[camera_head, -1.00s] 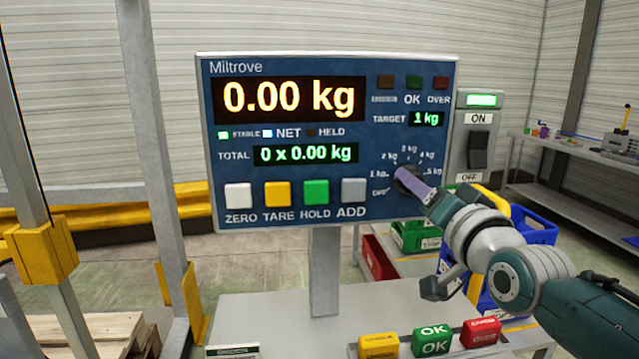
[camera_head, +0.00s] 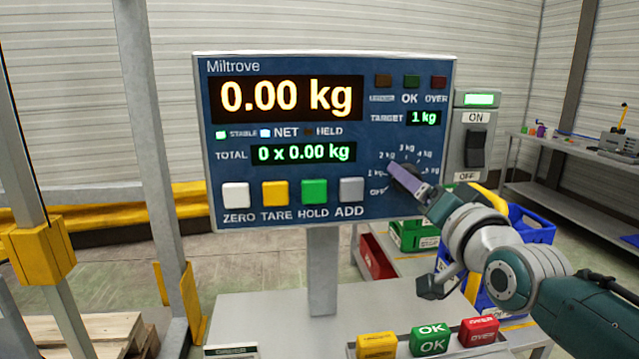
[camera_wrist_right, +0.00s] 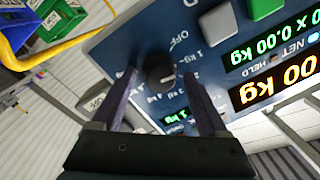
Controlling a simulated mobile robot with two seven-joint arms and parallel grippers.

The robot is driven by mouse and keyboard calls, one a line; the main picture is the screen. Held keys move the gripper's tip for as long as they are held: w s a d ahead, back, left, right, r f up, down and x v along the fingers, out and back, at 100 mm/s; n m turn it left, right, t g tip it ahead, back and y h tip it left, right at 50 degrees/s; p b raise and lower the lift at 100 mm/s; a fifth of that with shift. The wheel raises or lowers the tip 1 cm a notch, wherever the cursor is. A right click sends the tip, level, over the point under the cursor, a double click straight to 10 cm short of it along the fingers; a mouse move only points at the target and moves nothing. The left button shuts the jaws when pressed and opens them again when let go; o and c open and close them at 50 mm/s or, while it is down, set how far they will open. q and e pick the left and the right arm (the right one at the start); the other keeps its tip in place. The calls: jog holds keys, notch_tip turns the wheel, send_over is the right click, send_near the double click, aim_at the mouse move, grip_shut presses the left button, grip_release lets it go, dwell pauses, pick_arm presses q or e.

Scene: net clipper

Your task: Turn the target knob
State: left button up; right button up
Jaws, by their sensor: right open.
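The target knob (camera_wrist_right: 160,72) is a round dark dial with a pale pointer mark on the blue scale panel (camera_head: 300,218). Its marks run from OFF through several kg values. The TARGET display (camera_head: 424,118) reads 1 kg. My right gripper (camera_wrist_right: 160,76) is open, with one purple finger on each side of the knob in the wrist view. I cannot tell whether either finger touches it. In the head view a purple finger of my right gripper (camera_head: 397,170) partly hides the knob. My left gripper is not in view.
An ON/OFF switch box (camera_head: 478,135) stands right of the panel. ZERO, TARE, HOLD and ADD buttons (camera_head: 315,192) line its lower left. Yellow, green and red blocks (camera_head: 430,341) sit on the table below. A blue crate (camera_head: 530,228) is behind my right arm.

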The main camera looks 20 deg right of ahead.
jog(key=s+a, duration=0.2)
jog(key=s, duration=0.7)
jog(key=shift+s+f, duration=0.2)
jog(key=shift+s, duration=0.2)
